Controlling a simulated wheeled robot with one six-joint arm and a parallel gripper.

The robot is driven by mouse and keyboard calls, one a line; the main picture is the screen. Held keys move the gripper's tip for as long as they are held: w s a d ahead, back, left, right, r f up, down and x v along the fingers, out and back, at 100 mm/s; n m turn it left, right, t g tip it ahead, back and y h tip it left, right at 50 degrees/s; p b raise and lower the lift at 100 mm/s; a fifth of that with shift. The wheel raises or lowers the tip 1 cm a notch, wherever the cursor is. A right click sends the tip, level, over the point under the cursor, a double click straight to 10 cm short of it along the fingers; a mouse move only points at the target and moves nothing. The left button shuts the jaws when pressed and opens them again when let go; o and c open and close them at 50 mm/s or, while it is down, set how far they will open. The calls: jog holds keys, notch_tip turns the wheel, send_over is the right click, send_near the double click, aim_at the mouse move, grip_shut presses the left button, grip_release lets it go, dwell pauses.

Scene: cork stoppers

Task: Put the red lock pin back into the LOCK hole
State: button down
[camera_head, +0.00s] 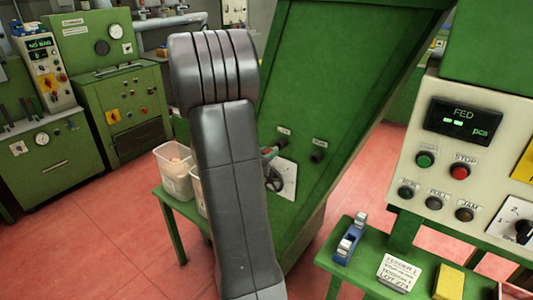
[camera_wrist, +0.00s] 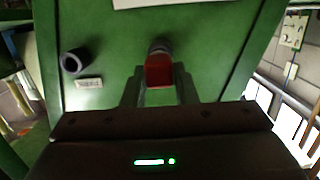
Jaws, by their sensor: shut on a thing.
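My gripper (camera_wrist: 158,88) is shut on the red lock pin (camera_wrist: 158,71), with a finger on each side of its red end. The pin is in line with a dark round socket (camera_wrist: 159,46) on the green panel. I cannot tell whether its tip is inside or only in front. A second dark socket (camera_wrist: 73,62) stands apart to the left, with a small label (camera_wrist: 88,83). In the head view, the sockets are a left one (camera_head: 283,142) and a right one (camera_head: 318,154); their labels are too small to read. My arm hides part of the gripper there.
A black handwheel (camera_head: 273,179) on a white plate (camera_head: 288,185) is just below the sockets. White bins (camera_head: 174,178) stand on a green table left of my arm. A control panel (camera_head: 455,150) and a shelf with a blue tool (camera_head: 350,240) and yellow block (camera_head: 449,283) are at right.

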aim_at(271, 149)
jog(key=shift+r+p+x, duration=0.15)
jog(key=shift+p+x, duration=0.05)
jog(key=shift+x, duration=0.65)
jog(key=shift+r+p+x, duration=0.1)
jog(key=shift+p+x, duration=0.1)
jog(key=shift+x, duration=0.7)
dwell(1.4)
jog(key=c, duration=1.1)
grip_release()
jog(key=v, duration=1.4)
jog(key=shift+b, duration=0.3)
jog(key=x, duration=1.4)
jog(key=shift+p, duration=0.3)
jog(key=shift+s+a, duration=0.15)
jog(key=shift+s, duration=0.05)
jog(key=shift+s+r, duration=0.1)
